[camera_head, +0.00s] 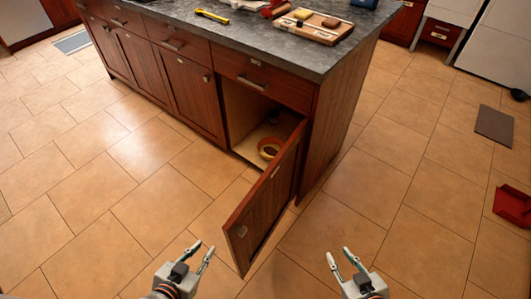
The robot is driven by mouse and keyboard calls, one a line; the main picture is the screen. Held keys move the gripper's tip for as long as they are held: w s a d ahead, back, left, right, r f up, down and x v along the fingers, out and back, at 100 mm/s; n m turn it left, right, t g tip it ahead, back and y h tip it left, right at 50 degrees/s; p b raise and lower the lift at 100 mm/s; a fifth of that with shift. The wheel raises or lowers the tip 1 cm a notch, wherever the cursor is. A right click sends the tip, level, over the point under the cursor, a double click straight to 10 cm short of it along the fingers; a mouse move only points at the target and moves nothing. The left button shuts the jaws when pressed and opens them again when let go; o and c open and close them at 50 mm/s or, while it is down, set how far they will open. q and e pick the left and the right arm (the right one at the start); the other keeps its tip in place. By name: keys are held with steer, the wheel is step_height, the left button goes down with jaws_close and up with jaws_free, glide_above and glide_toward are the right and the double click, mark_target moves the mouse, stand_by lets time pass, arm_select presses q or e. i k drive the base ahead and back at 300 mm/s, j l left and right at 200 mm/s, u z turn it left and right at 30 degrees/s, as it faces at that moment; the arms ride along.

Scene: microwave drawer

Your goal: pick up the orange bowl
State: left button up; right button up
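An orange bowl (269,147) sits inside the open lower cabinet of the kitchen island, near its front edge. The open cabinet door (262,205) swings out toward me, and its edge is close to the bowl in the picture. My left gripper (202,252) is open and empty at the bottom, left of the door. My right gripper (340,258) is open and empty at the bottom, right of the door. Both grippers are well short of the bowl.
The island (240,45) has a dark stone top with a cutting board (312,32) and a yellow-handled tool (211,16). A small dark item (273,117) is deeper in the cabinet. A red object (512,206) lies on the floor at right. The tiled floor is mostly clear.

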mark_target(268, 147)
steer(key=l+u, duration=1.7)
steer(key=l, duration=0.45)
steer(key=i+l, duration=0.15)
steer(key=l, duration=0.3)
steer(key=k+z, duration=0.05)
